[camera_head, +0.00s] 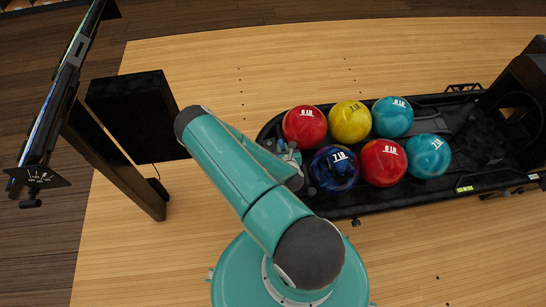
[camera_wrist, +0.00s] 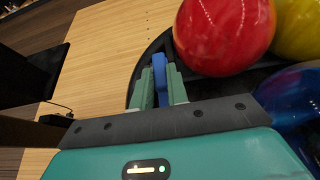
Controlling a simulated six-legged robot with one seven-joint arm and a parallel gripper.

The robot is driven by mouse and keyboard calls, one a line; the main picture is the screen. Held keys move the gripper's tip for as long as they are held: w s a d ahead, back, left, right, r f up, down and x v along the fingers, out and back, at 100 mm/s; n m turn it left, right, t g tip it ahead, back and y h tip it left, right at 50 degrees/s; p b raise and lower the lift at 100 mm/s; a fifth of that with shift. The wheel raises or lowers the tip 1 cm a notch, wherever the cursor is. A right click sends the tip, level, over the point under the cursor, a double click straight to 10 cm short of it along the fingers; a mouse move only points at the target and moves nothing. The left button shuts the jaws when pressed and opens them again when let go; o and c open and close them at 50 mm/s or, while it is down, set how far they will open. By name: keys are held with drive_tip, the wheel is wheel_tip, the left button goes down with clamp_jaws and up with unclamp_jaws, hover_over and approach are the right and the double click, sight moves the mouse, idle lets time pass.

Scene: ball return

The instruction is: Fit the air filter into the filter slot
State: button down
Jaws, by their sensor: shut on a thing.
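My gripper (camera_wrist: 160,82) is shut on a narrow blue piece (camera_wrist: 159,70), seen upright between the two green fingers in the wrist view. I cannot tell whether this piece is the air filter. In the head view my gripper (camera_head: 289,150) is at the left end of the black ball return (camera_head: 440,190), close to a red ball and a dark blue ball. The arm hides part of it there. I cannot make out a filter slot in either view.
The ball return holds two red balls (camera_head: 304,126) (camera_head: 383,163), a yellow ball (camera_head: 350,122), two teal balls (camera_head: 392,117) (camera_head: 428,156) and a dark blue ball (camera_head: 334,169). A black screen on a post (camera_head: 115,165) stands at left. Wooden floor (camera_head: 210,75) behind is clear.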

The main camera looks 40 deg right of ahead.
drive_tip(key=w+a+f, duration=0.2)
drive_tip(key=w+f, duration=0.1)
drive_tip(key=f, duration=0.5)
drive_tip(key=shift+w+f, duration=0.3)
drive_tip(key=shift+f, duration=0.05)
drive_tip(key=c, duration=1.4)
unclamp_jaws()
drive_tip(key=shift+w, duration=0.1)
drive_tip(key=shift+d+r, duration=0.1)
